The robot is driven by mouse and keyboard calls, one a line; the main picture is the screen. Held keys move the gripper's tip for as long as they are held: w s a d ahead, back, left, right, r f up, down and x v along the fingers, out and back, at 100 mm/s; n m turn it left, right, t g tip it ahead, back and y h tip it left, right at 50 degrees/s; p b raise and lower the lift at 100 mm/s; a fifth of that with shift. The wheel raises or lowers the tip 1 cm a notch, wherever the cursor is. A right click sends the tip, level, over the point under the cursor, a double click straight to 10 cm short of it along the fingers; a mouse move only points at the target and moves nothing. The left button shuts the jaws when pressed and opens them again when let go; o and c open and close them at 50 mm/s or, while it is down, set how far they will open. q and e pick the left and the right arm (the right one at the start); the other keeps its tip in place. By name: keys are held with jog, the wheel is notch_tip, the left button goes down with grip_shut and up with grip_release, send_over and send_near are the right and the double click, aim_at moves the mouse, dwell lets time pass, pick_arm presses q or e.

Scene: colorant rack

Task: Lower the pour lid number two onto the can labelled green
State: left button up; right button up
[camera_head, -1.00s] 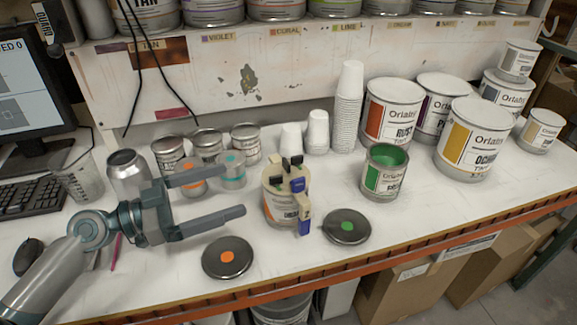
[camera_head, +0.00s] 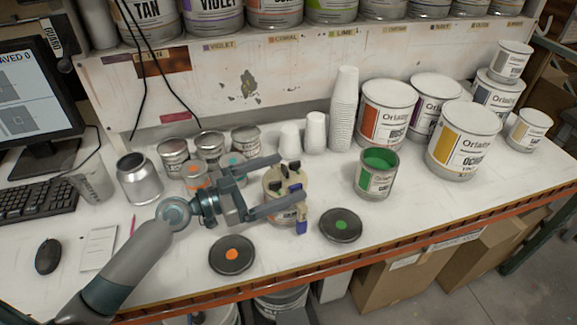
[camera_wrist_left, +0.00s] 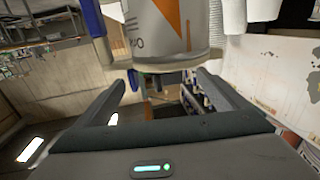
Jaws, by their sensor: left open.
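The pour lid (camera_head: 272,180), tan with black knobs and a blue spout part, sits on a can with an orange label (camera_head: 287,214) in the head view; I cannot read a number on it. The green can (camera_head: 377,184) stands open to the right, with green paint showing. My left gripper (camera_head: 290,182) is open, its fingers reaching to the pour lid, one toward its far side and one across its front. I cannot tell whether they touch it. In the left wrist view the orange-marked can (camera_wrist_left: 165,30) shows beyond the open fingers (camera_wrist_left: 170,90). My right gripper is out of view.
Two dark round lids lie in front, one with an orange dot (camera_head: 232,254) and one with a green dot (camera_head: 340,225). Several small cans (camera_head: 210,147) and paper cup stacks (camera_head: 344,110) stand behind. Large paint cans (camera_head: 464,140) stand at right.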

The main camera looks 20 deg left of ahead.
pick_arm(q)
jog(key=shift+p+x, duration=0.4)
jog(key=shift+x, duration=0.75)
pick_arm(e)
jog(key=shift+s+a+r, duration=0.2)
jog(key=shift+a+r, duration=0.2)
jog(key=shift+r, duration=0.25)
pick_arm(q)
jog(key=c, duration=1.3)
jog(key=o, duration=0.4)
jog(key=c, duration=0.3)
jog(key=shift+c, duration=0.2)
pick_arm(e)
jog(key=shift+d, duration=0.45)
pick_arm(q)
jog(key=shift+r, duration=0.35)
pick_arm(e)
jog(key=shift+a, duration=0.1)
pick_arm(q)
jog(key=shift+r, duration=0.15)
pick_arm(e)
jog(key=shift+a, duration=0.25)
